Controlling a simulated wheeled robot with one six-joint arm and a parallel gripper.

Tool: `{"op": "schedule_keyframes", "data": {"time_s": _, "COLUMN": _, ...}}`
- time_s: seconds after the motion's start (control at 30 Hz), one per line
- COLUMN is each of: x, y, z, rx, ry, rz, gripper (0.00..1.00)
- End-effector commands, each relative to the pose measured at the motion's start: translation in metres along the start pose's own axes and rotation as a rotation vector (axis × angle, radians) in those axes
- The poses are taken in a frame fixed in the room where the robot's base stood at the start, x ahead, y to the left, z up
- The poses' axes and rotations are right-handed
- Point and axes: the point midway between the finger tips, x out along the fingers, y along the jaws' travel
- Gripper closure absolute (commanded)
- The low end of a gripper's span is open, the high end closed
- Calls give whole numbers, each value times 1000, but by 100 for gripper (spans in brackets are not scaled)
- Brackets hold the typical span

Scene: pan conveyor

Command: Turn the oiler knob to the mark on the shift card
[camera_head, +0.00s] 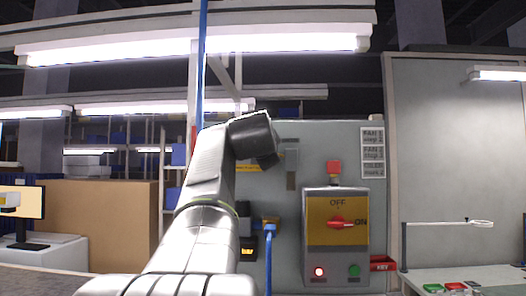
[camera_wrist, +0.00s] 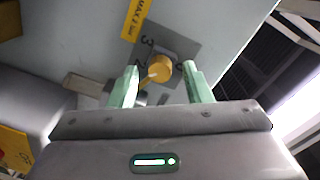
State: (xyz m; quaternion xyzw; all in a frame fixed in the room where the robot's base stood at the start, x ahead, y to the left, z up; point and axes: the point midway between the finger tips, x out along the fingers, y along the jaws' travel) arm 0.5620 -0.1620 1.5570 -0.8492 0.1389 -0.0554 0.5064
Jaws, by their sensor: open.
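The yellow oiler knob (camera_wrist: 160,67) sits on a grey dial plate (camera_wrist: 178,44) in the wrist view. A 3 shows on the plate above left of the knob, and another mark, perhaps a 2, lies to its left; other marks are hidden by the fingers. A pale pointer runs from the knob toward the lower left. My gripper (camera_wrist: 161,71) is open, with one finger on each side of the knob; contact cannot be told. The shift card (camera_head: 372,152) hangs on the panel in the head view; its bottom line seems to read OILER mark 2.
A control box (camera_head: 336,236) with a red rotary switch, a lit red lamp and a green button stands right of my arm. A workbench (camera_head: 470,277) stands at right.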

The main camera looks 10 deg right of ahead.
Motion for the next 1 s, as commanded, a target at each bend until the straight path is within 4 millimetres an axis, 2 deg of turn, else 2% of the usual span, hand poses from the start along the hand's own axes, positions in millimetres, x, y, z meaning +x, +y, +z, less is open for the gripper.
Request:
{"op": "schedule_keyframes", "data": {"time_s": 0.17, "x": -27, "y": 1, "z": 1, "rx": 1, "ry": 0, "rz": -5, "gripper": 55}}
{"op": "schedule_keyframes", "data": {"time_s": 0.4, "x": -81, "y": 1, "z": 1, "rx": 1, "ry": -1, "rz": -4, "gripper": 55}}
{"op": "schedule_keyframes", "data": {"time_s": 0.6, "x": -116, "y": 1, "z": 1, "rx": 1, "ry": -1, "rz": -2, "gripper": 55}}
{"op": "schedule_keyframes", "data": {"time_s": 0.8, "x": -132, "y": 1, "z": 0, "rx": 0, "ry": -1, "rz": -1, "gripper": 55}}
{"op": "schedule_keyframes", "data": {"time_s": 1.0, "x": -134, "y": 0, "z": 0, "rx": 0, "ry": 0, "rz": 0, "gripper": 55}}
